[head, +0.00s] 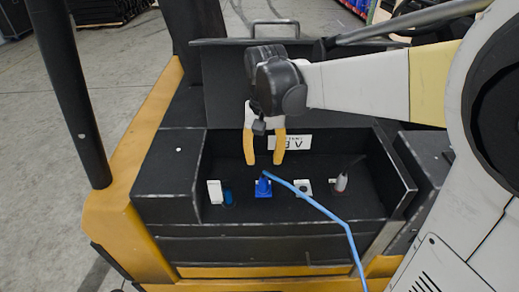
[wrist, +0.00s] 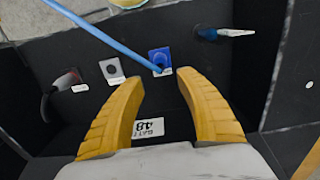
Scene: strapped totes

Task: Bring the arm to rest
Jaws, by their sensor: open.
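My gripper (head: 264,160) hangs from my arm over an open black compartment. Its two yellow fingers are apart with nothing between them. It also shows in the wrist view (wrist: 160,92), the fingers pointing toward a row of fittings. A blue fitting (head: 263,187) stands just beyond the fingertips, with a blue cable (head: 318,203) at its top. In the wrist view the blue fitting (wrist: 160,60) lies just past the fingertips, apart from them.
The black compartment (head: 300,238) has raised walls around the fittings. A white-and-blue piece (head: 215,192), a white plate (head: 303,187) and a white-and-red piece (head: 341,183) share the row. A dark post (head: 75,95) rises at left. The blue cable trails toward the lower right.

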